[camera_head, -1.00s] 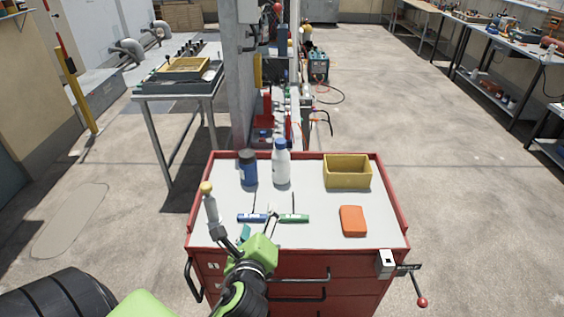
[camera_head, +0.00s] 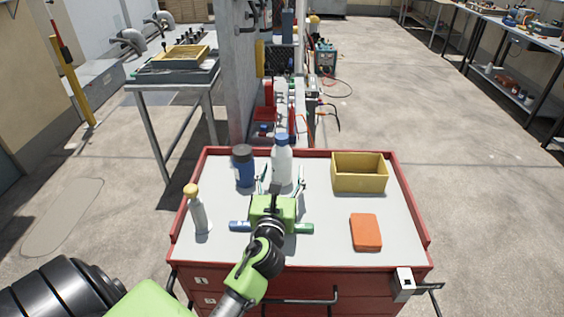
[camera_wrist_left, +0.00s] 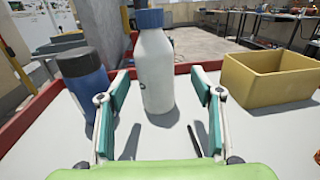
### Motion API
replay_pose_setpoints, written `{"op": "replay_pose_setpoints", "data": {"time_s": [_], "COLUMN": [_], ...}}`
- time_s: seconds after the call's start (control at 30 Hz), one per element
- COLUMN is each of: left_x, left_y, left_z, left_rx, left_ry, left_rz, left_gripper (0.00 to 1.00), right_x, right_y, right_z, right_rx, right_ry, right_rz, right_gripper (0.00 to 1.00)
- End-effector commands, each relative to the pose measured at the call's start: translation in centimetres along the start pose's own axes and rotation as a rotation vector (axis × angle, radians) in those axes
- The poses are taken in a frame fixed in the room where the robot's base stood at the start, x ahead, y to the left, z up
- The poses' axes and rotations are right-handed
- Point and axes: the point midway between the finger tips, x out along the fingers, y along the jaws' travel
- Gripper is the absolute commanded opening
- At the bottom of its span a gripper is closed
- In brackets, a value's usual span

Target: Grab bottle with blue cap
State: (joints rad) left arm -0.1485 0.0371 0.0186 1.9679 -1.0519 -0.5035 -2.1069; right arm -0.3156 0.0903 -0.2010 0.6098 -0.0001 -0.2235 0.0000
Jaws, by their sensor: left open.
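The white bottle with a blue cap (camera_head: 282,160) stands upright near the back of the red cart's grey top (camera_head: 330,215). It also shows in the left wrist view (camera_wrist_left: 157,70), between the two fingers. My left gripper (camera_head: 282,182) is open just in front of it, low over the cart top. One finger points to each side of the bottle, and the gripper is not closed on it. I cannot tell whether the fingertips reach past its front. My right gripper is not in view.
A blue bottle with a dark cap (camera_head: 243,166) stands close left of the white one. A yellow-capped bottle (camera_head: 198,212) is front left. A yellow bin (camera_head: 359,180) and orange case (camera_head: 366,232) are right.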

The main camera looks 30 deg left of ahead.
Motion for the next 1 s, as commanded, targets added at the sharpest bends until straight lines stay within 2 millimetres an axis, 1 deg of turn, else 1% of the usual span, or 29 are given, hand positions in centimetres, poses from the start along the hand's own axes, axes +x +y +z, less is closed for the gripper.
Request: {"op": "replay_pose_setpoints", "data": {"time_s": [0.03, 0.1, 0.17, 0.23, 0.4, 0.47, 0.73, 0.77, 0.8, 0.87, 0.9, 0.93, 1.0], "left_x": [0.3, 0.7, 1.3, 2.4, 4.8, 5.3, 5.5, 5.5, 5.5, 5.5, 5.5, 5.5, 5.5], "left_y": [0.0, 0.1, 0.3, 0.5, 0.8, 0.8, 0.8, 0.8, 0.8, 0.8, 0.8, 0.8, 0.7], "left_z": [0.0, -0.1, -0.2, -0.4, -0.6, -0.7, -0.7, -0.7, -0.7, -0.7, -0.7, -0.7, -0.6], "left_rx": [0.0, 0.0, 0.0, 0.0, -0.002, -0.002, -0.001, -0.001, -0.001, -0.001, -0.001, -0.001, -0.001], "left_ry": [0.0, 0.001, -0.001, 0.0, 0.0, 0.0, 0.001, 0.001, 0.001, 0.001, 0.001, 0.001, -0.002], "left_rz": [0.0, 0.001, 0.001, 0.002, 0.0, 0.001, 0.0, 0.0, 0.0, 0.0, 0.0, 0.0, 0.0], "left_gripper": [0.6, 0.6, 0.6, 0.6, 0.6, 0.6, 0.6, 0.52, 0.42, 0.26, 0.16, 0.08, 0.08], "right_x": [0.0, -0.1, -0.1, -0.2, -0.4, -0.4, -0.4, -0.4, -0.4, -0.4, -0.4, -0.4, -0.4], "right_y": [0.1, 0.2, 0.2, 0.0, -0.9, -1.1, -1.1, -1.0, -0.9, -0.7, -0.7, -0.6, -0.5], "right_z": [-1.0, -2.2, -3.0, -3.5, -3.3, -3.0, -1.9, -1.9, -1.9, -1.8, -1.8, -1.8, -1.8], "right_rx": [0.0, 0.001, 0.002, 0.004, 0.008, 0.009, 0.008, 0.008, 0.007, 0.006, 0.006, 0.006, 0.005], "right_ry": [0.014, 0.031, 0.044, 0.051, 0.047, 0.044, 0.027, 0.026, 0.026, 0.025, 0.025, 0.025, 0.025], "right_rz": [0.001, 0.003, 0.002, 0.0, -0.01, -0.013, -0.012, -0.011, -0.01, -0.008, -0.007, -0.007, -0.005], "right_gripper": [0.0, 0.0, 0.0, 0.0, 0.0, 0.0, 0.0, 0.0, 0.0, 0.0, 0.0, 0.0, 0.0]}}
